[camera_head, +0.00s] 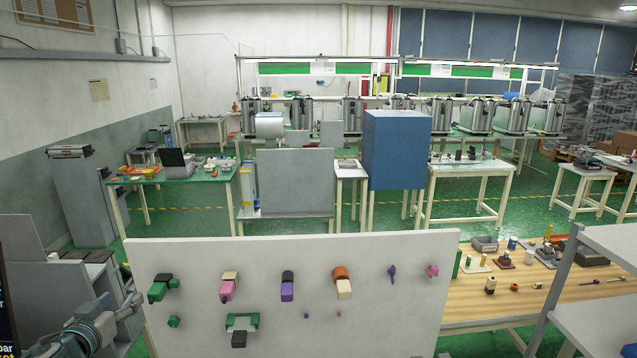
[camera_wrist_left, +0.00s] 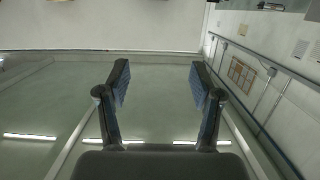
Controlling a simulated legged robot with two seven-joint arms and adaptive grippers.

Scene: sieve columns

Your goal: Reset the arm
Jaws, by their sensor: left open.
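My left arm comes in at the bottom left of the head view, and its gripper (camera_head: 128,299) is beside the left edge of the white panel (camera_head: 400,262). Its fingers are small and partly unclear in that view. In the left wrist view the left gripper (camera_wrist_left: 159,82) is open, its two dark fingers with blue pads wide apart and nothing between them. A grey surface and a wall show beyond the fingers. My right gripper is not in view.
The panel carries several coloured parts, including a purple and black one (camera_head: 287,287). A wooden table (camera_head: 470,312) with small items stands at the right, near a grey shelf (camera_head: 600,318). A grey cabinet (camera_head: 40,270) stands left of the arm.

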